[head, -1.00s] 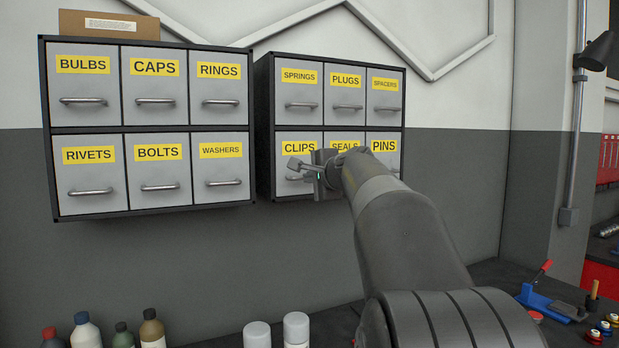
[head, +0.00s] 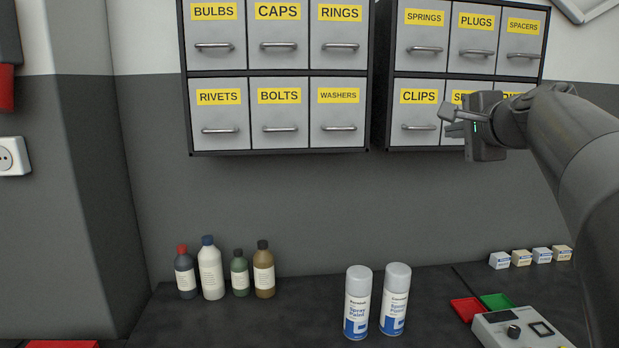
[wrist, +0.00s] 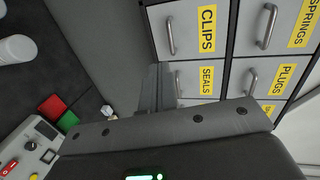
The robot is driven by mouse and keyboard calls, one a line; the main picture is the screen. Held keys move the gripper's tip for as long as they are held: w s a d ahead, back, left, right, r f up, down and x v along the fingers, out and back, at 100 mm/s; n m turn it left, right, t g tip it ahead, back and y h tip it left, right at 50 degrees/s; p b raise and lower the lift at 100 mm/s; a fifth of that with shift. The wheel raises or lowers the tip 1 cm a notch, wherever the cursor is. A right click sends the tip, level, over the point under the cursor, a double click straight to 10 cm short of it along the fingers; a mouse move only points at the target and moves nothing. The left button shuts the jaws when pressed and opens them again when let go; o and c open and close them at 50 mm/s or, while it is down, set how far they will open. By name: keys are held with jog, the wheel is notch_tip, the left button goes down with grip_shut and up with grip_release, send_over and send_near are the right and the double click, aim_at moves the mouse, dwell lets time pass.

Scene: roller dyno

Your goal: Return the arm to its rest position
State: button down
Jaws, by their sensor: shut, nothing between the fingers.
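My gripper (head: 455,122) is at the right of the head view, in front of the right drawer cabinet (head: 383,120). Its fingers point left, beside the CLIPS drawer (head: 418,118). The fingers are together with nothing between them. My arm reaches in from the right edge and hides parts of the SEALS and PINS drawers. In the wrist view the shut gripper (wrist: 155,88) shows in front of the SEALS drawer (wrist: 205,78), with the CLIPS drawer above it. All the drawers that I can see look closed.
Below on the dark bench (head: 240,318) stand several bottles (head: 211,270), two spray cans (head: 358,302), several small boxes (head: 521,258), red and green trays (head: 497,301) and a grey control box (head: 520,330). The left cabinet (head: 280,153) hangs beside the right one. The wall between cabinets and bench is clear.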

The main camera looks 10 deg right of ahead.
jog(key=s+a+f+n+g+y, duration=0.1)
jog(key=s+a+f+n+g, duration=0.3)
jog(key=a+f, duration=0.35)
jog(key=s+a+f+n+g+y, duration=0.1)
jog(key=s+a+f+n, duration=0.3)
jog(key=s+a+f, duration=0.4)
jog(key=s+a+f+n+g+h, duration=0.1)
jog(key=s+f+n, duration=0.3)
jog(key=f, duration=0.5)
jog(key=s+a+f+n+g+h, duration=0.1)
jog(key=s+a+f+n+g, duration=0.1)
jog(key=s+f+n, duration=0.3)
jog(key=s+f+g, duration=0.1)
jog(key=s+f, duration=0.2)
jog(key=f, duration=0.2)
jog(key=shift+s+a+g, duration=0.3)
jog(key=shift+a+g, duration=0.1)
dwell(4.1)
